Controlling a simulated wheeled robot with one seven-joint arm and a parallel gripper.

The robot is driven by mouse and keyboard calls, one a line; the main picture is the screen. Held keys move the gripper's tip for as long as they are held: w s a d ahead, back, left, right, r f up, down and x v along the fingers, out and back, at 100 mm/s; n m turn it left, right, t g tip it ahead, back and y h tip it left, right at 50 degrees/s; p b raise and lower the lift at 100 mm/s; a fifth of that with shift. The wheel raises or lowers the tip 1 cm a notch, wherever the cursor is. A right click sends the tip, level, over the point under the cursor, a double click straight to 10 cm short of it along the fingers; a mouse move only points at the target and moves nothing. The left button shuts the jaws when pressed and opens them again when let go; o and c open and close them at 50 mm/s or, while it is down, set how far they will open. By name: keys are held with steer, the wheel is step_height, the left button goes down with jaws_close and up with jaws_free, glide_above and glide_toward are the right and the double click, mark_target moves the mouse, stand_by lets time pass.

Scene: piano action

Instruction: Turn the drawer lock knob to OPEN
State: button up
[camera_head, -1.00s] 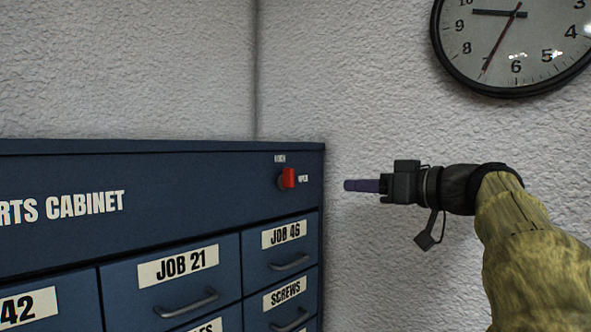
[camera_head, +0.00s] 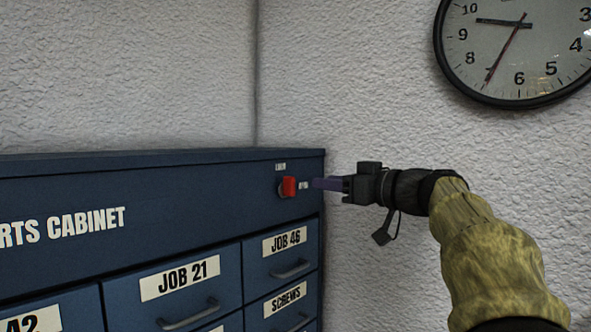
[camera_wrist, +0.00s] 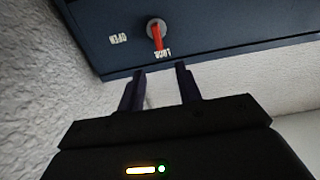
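The drawer lock knob (camera_head: 288,187) is a red lever on a round grey base, at the upper right of the blue parts cabinet front. In the wrist view the knob (camera_wrist: 157,35) has its red lever pointing at the LOCK label (camera_wrist: 163,54). The OPEN label (camera_wrist: 118,39) is off to the left there. My gripper (camera_head: 316,183) is just right of the knob in the head view. In the wrist view my gripper (camera_wrist: 160,72) has its two dark purple fingers apart, with nothing between them. Its fingertips are short of the knob.
The cabinet (camera_head: 200,185) has labelled drawers with bar handles below the knob, including JOB 46 (camera_head: 285,241) and JOB 21 (camera_head: 180,277). A textured wall (camera_head: 380,110) stands behind. A round clock (camera_head: 515,50) hangs at upper right, above my arm.

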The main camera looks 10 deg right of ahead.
mark_target(294, 178)
steer(key=p+x, duration=0.4)
steer(key=x, duration=0.4)
steer(key=shift+w+a+r+p, duration=0.2)
steer(key=shift+w+p, duration=0.05)
steer(key=shift+p, duration=0.05)
steer(key=shift+w+a+f, duration=0.2)
steer(key=shift+w+a, duration=0.2)
steer(key=shift+w, duration=0.2)
jaws_close()
